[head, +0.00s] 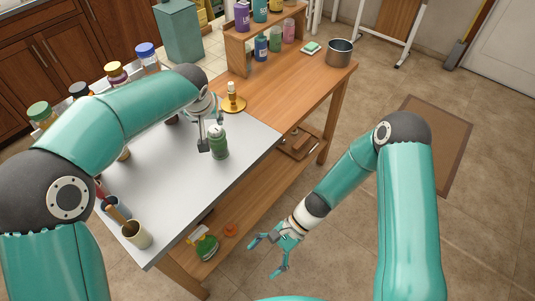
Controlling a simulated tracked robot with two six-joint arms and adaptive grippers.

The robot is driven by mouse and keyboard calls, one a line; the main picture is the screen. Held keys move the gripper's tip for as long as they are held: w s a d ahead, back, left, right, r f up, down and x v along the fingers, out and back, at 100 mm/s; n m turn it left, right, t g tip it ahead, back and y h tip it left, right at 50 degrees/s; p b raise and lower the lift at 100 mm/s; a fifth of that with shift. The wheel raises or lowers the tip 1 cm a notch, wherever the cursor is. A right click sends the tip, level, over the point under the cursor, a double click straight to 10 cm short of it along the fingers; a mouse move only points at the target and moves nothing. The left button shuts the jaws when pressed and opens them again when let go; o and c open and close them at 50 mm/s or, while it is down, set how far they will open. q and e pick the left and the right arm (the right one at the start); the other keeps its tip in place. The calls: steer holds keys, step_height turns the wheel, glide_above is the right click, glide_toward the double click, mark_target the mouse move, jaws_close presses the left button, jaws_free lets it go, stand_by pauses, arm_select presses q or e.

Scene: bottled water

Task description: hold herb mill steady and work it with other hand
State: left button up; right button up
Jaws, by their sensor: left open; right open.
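The other finger is partly hidden behind or beside the mill. My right gripper (271,257) is open and empty, well right of and below the mill, off the table's front edge.
Jars with coloured lids (146,57) line the far left edge, and a cup with utensils (137,234) stands near the front corner. A metal pot (339,52) and a wooden bottle rack (236,54) are at the back.

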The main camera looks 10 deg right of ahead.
steer(key=w+a+r+m+t+y, duration=0.2)
steer(key=w+r+m+t+y, duration=0.15)
steer(key=w, duration=0.65)
steer(key=m+t+y, duration=0.2)
steer(key=m+t, duration=0.6)
steer(key=t, duration=0.2)
glide_toward(226, 145)
steer(key=x, duration=1.3)
steer(key=shift+w+f, duration=0.1)
steer(key=shift+d, duration=0.1)
steer(key=c, duration=1.4)
steer(key=shift+o, duration=0.2)
